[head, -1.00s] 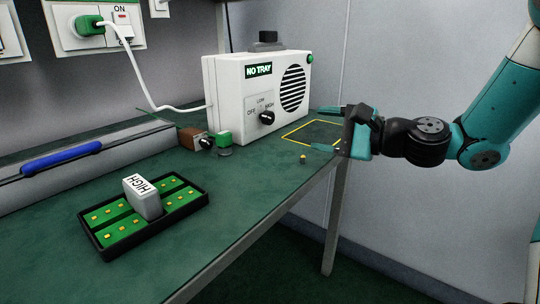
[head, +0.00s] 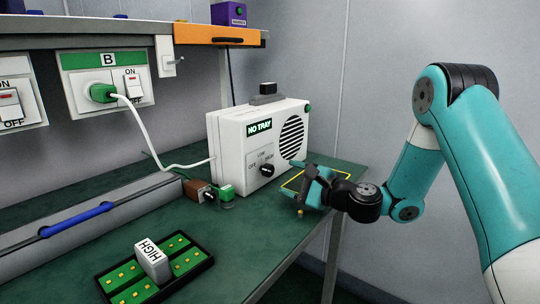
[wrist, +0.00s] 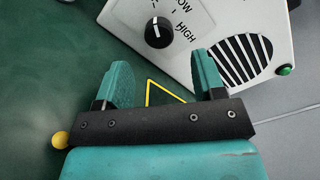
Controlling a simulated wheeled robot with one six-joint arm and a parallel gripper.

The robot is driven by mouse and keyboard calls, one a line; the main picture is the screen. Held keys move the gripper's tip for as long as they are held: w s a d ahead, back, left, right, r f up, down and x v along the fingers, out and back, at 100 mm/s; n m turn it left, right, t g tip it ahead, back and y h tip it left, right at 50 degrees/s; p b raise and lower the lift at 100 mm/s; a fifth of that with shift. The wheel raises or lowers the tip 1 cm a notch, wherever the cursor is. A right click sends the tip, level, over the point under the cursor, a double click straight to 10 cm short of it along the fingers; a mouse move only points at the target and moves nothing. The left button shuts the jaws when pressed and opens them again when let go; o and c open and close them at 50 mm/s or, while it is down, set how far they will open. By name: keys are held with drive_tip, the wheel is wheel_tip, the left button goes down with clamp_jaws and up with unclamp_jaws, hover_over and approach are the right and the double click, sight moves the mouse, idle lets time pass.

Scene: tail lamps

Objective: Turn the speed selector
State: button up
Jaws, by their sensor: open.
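The speed selector is a black round knob (head: 266,170) on the front of a white machine (head: 240,150), below OFF, LOW and HIGH lettering. In the wrist view the knob (wrist: 159,32) shows a white mark toward the upper left, away from the HIGH lettering. My gripper (head: 298,181) is open and empty, to the right of the knob and apart from it. In the wrist view my gripper (wrist: 160,68) has both fingers spread, with the knob beyond the gap. The OFF lettering is outside the wrist view.
A yellow outline (head: 291,182) marks the bench beside the machine.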

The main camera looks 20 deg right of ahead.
sight(271, 171)
drive_tip(key=p+x, duration=0.2)
drive_tip(key=p, duration=0.1)
drive_tip(key=p+x, duration=0.1)
drive_tip(key=p, duration=0.1)
drive_tip(key=shift+w+a+r, duration=0.3)
drive_tip(key=shift+w+a+f, duration=0.3)
drive_tip(key=shift+w+a, duration=0.3)
drive_tip(key=shift+w, duration=0.2)
drive_tip(key=shift+w+a, duration=0.3)
drive_tip(key=shift+w, duration=0.2)
drive_tip(key=c, duration=0.9)
